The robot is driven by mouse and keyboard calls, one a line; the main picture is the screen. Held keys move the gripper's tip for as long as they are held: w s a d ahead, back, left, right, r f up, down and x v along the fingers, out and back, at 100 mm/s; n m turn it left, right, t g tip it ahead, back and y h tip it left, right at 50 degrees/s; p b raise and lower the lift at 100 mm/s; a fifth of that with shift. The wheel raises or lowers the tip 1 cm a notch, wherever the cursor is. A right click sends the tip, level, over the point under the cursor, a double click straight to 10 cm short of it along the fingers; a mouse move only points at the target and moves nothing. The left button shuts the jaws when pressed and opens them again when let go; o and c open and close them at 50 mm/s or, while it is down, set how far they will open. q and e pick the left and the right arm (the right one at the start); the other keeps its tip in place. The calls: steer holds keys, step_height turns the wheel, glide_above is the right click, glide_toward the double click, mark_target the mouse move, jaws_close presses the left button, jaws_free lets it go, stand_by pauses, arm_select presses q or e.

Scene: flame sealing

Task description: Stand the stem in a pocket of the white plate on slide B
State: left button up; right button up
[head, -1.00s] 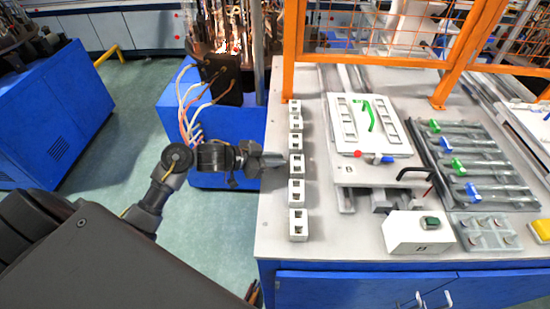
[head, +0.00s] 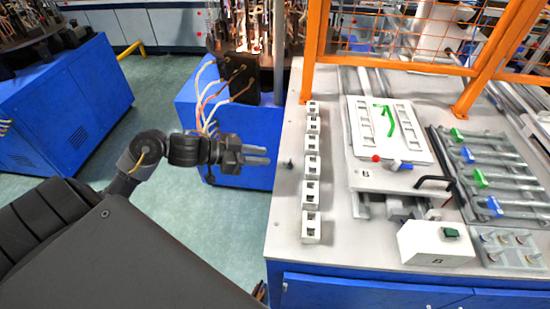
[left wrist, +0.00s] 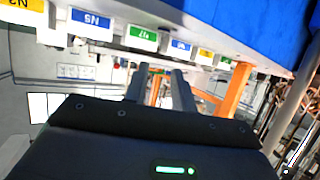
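The white plate (head: 427,152) lies on slide B (head: 385,180), right of centre in the head view. It has a row of pockets along each side, and a green curved piece or mark (head: 389,122) in its middle. My left gripper (head: 268,155) points right, at the bench's left edge, well left of the plate. Its two fingers are apart with nothing seen between them; they also show apart in the left wrist view (left wrist: 160,88). A small dark upright thing (head: 290,163) stands on the bench just beyond the fingertips; I cannot tell whether it is the stem. My right gripper is out of view.
A red knob (head: 376,158), a black handle (head: 435,182) and a white button box (head: 435,244) are near slide B. An orange mesh fence (head: 487,60) stands behind.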

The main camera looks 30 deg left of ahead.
arm_select(q)
steer(key=shift+v, duration=0.95)
